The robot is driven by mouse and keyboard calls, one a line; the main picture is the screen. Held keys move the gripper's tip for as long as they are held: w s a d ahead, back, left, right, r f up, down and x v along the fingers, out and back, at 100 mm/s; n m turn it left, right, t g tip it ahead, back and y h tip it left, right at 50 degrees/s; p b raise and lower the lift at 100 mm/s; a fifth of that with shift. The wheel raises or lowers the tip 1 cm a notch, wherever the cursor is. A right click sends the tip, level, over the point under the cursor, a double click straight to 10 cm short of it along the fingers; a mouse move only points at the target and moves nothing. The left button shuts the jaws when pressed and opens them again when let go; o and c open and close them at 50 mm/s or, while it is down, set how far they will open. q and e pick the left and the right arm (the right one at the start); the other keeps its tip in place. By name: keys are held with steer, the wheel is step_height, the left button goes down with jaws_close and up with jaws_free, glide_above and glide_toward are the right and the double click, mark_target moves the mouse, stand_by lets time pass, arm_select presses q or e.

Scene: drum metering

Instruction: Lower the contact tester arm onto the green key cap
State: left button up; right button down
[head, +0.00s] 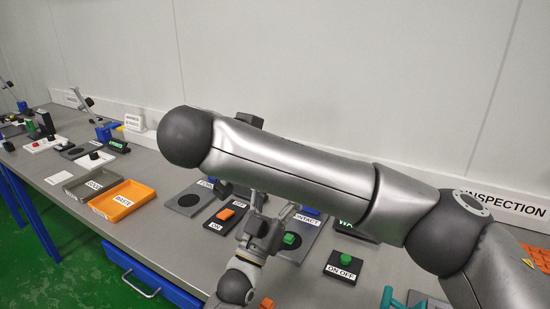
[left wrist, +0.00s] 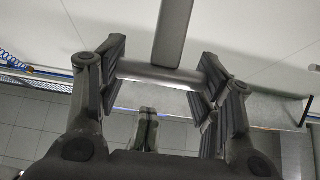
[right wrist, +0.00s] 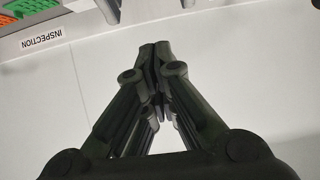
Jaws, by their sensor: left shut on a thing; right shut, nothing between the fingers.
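The green key cap (head: 291,239) stands on the grey plate labelled CONTACT (head: 312,222), partly behind my arm in the head view. My left gripper (head: 270,207) is beside the cap, to its left and above it in the picture. In the left wrist view my left gripper (left wrist: 160,85) is shut on a grey round crossbar (left wrist: 160,74) that joins a straight bar (left wrist: 174,30), apparently the tester arm. I cannot tell the gap between the tester arm and the cap. My right gripper (right wrist: 155,50) is shut and empty in the right wrist view, facing a pale wall.
A black ON OFF box with a green button (head: 345,258) stands right of the plate. An orange switch (head: 226,214) lies to the left. An orange tray (head: 122,199) and a grey tray (head: 90,183) stand further left. My large arm link hides much of the bench's back.

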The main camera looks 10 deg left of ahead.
steer(key=x, duration=0.7)
steer(key=shift+w+d+f, duration=0.1)
steer(key=shift+w, duration=0.1)
steer(key=shift+s+a+f, duration=0.15)
steer(key=shift+s+f, duration=0.2)
steer(key=shift+f, duration=0.25)
steer(key=shift+s+a+f, duration=0.15)
steer(key=shift+s+f, duration=0.2)
steer(key=shift+f, duration=0.25)
steer(key=shift+s+a+f, duration=0.1)
steer(key=shift+s+f, duration=0.25)
steer(key=shift+s, duration=0.05)
